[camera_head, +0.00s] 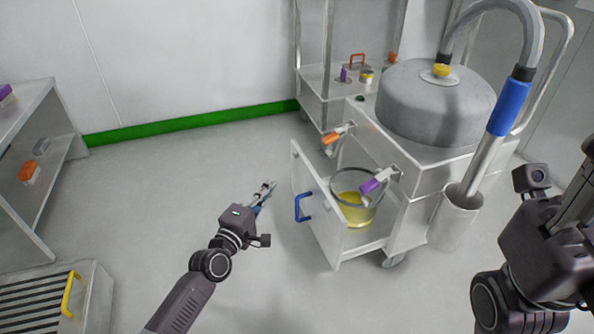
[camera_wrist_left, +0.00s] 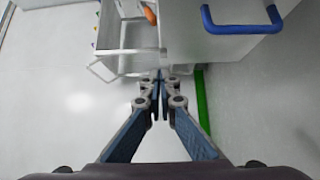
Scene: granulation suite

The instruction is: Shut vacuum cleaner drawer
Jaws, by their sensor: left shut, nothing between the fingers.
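The vacuum cleaner (camera_head: 435,105) is a grey dome on a white wheeled cabinet, with a hose and a blue grip. Its drawer (camera_head: 322,217) stands pulled out at the cabinet's lower left, with a blue handle (camera_head: 301,207) on its front. A clear bin with yellow contents (camera_head: 355,212) sits in the drawer. My left gripper (camera_head: 268,187) is shut and empty, left of the drawer front and apart from the handle. The handle also shows at the top right of the left wrist view (camera_wrist_left: 243,28). My right arm is at the lower right; its fingertips cannot be made out.
A trolley (camera_head: 313,75) with small items stands behind the cabinet. A shelf unit (camera_head: 45,175) is at the left, and a grated box with a yellow handle (camera_head: 71,293) is at the lower left. The floor left of the drawer is clear.

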